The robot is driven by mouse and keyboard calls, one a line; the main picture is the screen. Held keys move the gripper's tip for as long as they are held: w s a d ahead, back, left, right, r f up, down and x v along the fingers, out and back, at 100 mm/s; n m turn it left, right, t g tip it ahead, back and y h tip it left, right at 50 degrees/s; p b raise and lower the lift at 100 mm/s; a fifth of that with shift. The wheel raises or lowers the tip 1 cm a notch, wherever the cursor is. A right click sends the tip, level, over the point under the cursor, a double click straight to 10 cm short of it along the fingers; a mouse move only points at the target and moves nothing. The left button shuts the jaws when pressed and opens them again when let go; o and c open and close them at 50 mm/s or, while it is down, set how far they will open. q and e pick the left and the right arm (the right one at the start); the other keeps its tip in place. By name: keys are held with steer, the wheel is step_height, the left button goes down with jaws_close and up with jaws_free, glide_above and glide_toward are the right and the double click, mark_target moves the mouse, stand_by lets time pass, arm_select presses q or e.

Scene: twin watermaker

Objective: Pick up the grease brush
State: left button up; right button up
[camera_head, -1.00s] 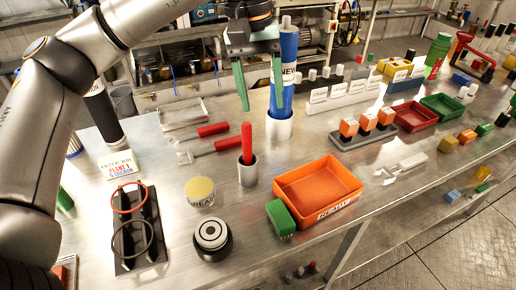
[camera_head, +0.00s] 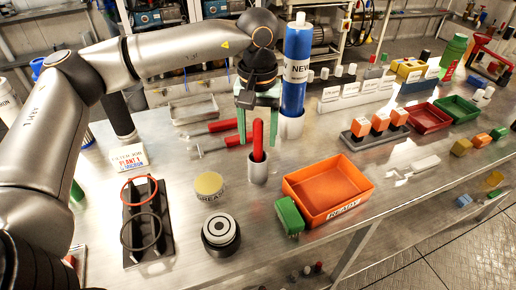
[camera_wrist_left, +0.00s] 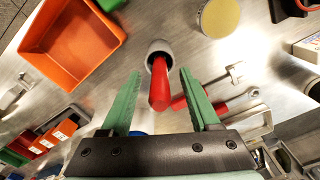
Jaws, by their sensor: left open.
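A red handle (camera_head: 258,138) stands upright in a grey cup (camera_head: 258,171); it looks like the grease brush, and its lower end is hidden inside the cup. My left gripper (camera_head: 258,128) is open and empty, its green fingers pointing down just behind the handle in the head view. In the left wrist view the handle (camera_wrist_left: 159,88) shows between the two open fingers (camera_wrist_left: 158,76), touching neither, with the cup (camera_wrist_left: 160,50) beyond. My right gripper is in neither view.
An orange tray (camera_head: 327,190) and a green brush (camera_head: 289,216) are right of the cup. A yellow-topped grease tin (camera_head: 209,187) is left. A blue filter (camera_head: 296,70) stands close behind. Red-handled tools (camera_head: 208,128) lie behind left.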

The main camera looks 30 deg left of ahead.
arm_select(q)
steer(key=shift+f, duration=0.8)
steer(key=shift+c, duration=0.4)
jaws_close()
